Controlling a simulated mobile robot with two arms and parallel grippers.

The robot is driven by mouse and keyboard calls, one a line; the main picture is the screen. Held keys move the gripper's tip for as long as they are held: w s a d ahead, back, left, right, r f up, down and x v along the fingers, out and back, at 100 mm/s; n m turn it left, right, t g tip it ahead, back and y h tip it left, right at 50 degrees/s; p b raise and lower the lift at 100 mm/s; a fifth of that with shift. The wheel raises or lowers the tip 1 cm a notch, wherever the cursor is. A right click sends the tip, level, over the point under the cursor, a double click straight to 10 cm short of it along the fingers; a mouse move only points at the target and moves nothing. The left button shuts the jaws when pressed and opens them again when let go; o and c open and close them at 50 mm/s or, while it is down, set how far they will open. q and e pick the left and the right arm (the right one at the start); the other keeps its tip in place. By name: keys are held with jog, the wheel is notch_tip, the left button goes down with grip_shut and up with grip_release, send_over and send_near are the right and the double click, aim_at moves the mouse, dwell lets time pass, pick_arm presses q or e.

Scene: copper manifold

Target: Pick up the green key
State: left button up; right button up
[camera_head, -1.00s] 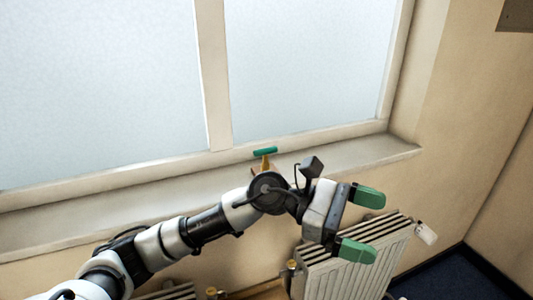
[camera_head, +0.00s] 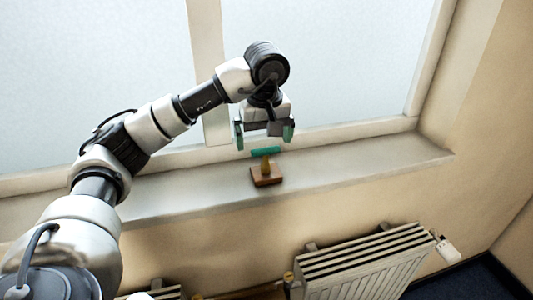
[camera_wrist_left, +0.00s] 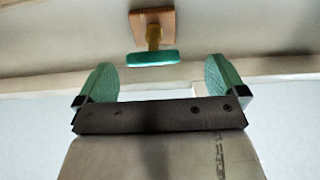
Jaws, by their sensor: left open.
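The green key (camera_head: 265,151) is a short green bar on top of a brass stem, which rises from a brown wooden block (camera_head: 267,177) on the windowsill. My left gripper (camera_head: 264,139) is open and empty just above the key, its green fingertips pointing down. In the left wrist view the key (camera_wrist_left: 153,57) lies beyond and between the two open fingertips (camera_wrist_left: 162,80), apart from both. The stem and wooden block (camera_wrist_left: 151,22) show behind it. My right gripper is not in view.
The windowsill (camera_head: 350,165) is clear on both sides of the block. The window frame (camera_head: 340,131) and frosted panes stand close behind the gripper. A white radiator (camera_head: 365,265) is below the sill at the right.

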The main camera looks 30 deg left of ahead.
aim_at(266, 148)
pick_arm(q)
jog(key=shift+w+a+f, duration=0.1)
jog(key=shift+w+f, duration=0.05)
jog(key=shift+f, duration=0.35)
jog(key=shift+w+f, duration=0.15)
jog(key=shift+f, duration=0.3)
jog(key=f+p, duration=0.1)
jog(key=f, duration=0.1)
jog(key=w+f+p, duration=0.1)
jog(key=f, duration=0.1)
jog(key=shift+w+a, duration=0.1)
jog(key=shift+a, duration=0.1)
jog(key=shift+a+f+p, duration=0.1)
jog(key=shift+f+p, duration=0.25)
jog(key=shift+f, duration=0.25)
jog(key=shift+w, duration=0.1)
jog(key=c, duration=0.9)
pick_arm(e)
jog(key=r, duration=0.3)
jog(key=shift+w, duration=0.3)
